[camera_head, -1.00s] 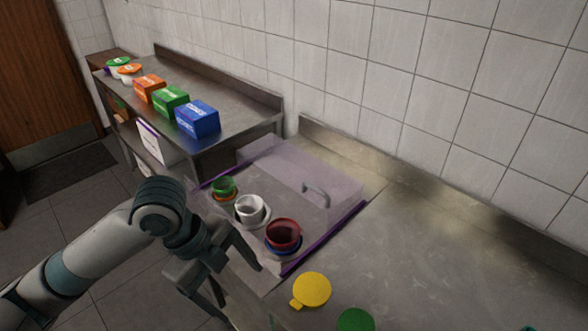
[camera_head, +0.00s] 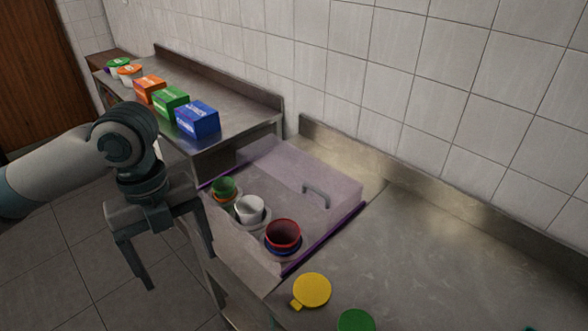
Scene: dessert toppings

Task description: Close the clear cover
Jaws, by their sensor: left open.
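The clear cover (camera_head: 290,165) is a see-through, purple-tinted box with a grey handle (camera_head: 316,195) on it. It sits at the back of the topping station on the steel counter. A purple rail (camera_head: 322,239) runs along the station's right side. In front of the cover stand a green cup (camera_head: 223,187), a white cup (camera_head: 249,209) and a dark red cup (camera_head: 284,233) in a row, seemingly uncovered. My left gripper (camera_head: 178,265) is open and empty, left of the station and apart from the cover and handle. My right gripper is not in view.
A yellow lid (camera_head: 312,290) and a green lid (camera_head: 356,321) lie on the counter in front. Orange, green (camera_head: 171,101) and blue (camera_head: 197,119) boxes stand on the side table. The tiled wall bounds the back. The counter's right side is clear.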

